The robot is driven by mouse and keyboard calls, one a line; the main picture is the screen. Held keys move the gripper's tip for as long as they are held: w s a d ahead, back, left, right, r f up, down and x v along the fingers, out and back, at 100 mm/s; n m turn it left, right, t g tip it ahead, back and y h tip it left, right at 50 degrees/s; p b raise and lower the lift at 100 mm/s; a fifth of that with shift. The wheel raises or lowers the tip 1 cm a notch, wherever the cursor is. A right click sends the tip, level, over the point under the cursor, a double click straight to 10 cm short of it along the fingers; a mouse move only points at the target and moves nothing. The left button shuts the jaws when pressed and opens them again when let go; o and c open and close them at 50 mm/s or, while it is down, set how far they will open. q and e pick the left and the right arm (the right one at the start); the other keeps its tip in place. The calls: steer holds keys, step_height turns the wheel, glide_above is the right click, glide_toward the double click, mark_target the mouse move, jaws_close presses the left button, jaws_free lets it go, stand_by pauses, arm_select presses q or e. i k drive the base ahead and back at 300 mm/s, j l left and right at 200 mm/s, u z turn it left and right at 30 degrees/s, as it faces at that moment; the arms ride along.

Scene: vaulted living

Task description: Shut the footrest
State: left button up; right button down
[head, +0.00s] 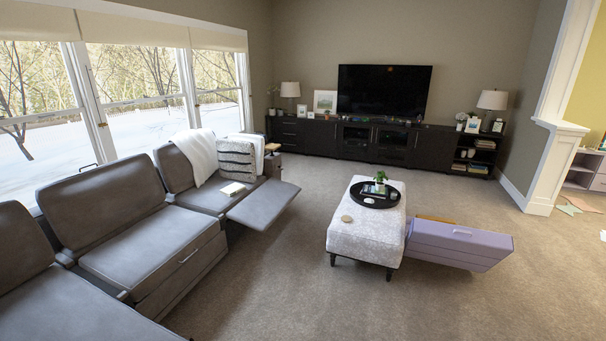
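The footrest (263,204) is a flat grey panel at the far seat of the grey sectional sofa (140,250). It is extended outward over the carpet, roughly level with the seat. The far seat holds a white throw (197,155), a patterned cushion (237,158) and a small pale book-like item (232,188). The front of the nearer middle seat is closed, with a thin light handle (188,256) on it. Neither of my grippers shows in the head view.
A patterned ottoman (355,238) with a round black tray (375,203) stands right of the footrest. A purple box-like piece (460,244) lies beside it. A dark media cabinet (430,148) lines the back wall. Carpet (290,295) between sofa and ottoman is clear.

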mark_target(259, 210)
steer(key=i+l+z, duration=0.15)
steer(key=i+z, duration=0.4)
steer(key=i, duration=0.2)
steer(key=i+u, duration=0.1)
steer(key=i, duration=0.3)
steer(key=i+l+u, duration=0.15)
steer(key=i, duration=0.25)
steer(key=i+u, duration=0.35)
steer(key=i+l+u, duration=0.1)
steer(key=i+u, duration=0.25)
steer(key=i, duration=0.15)
steer(key=i+u, duration=0.4)
steer(key=i+l+u, duration=0.75)
steer(key=i, duration=0.15)
steer(key=j, duration=0.1)
